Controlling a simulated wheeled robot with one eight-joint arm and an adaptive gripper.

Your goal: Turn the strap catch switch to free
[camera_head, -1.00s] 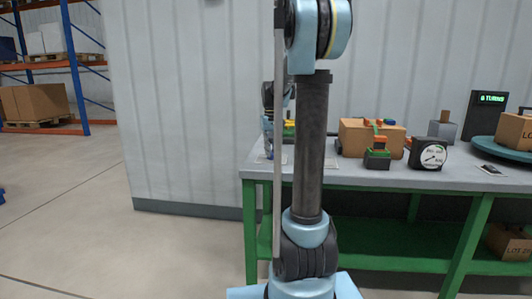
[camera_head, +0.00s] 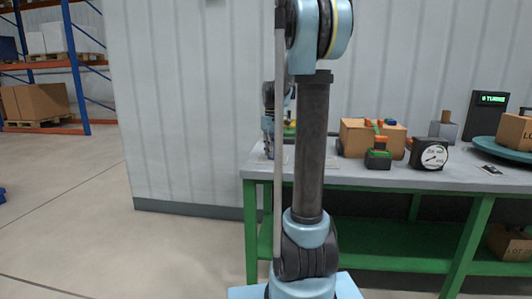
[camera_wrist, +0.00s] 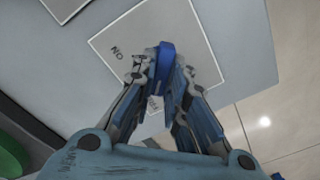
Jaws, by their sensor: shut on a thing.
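In the wrist view, a blue lever-like piece (camera_wrist: 166,52) stands over a pale square plate (camera_wrist: 205,68). I take it to be the switch handle. My gripper (camera_wrist: 160,72) is closed around the blue piece, with one finger on each side. Letters on the plate, seen tilted, are next to the left finger. In the head view, my gripper (camera_head: 268,150) is low over the left end of the bench, partly behind my arm. The blue piece cannot be made out there.
The grey bench (camera_head: 440,179) has green legs. A cardboard box (camera_head: 354,138), a round dial gauge (camera_head: 430,155), a display (camera_head: 485,115) and a turntable (camera_head: 505,152) stand to the right. The bench's left edge is close to my gripper.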

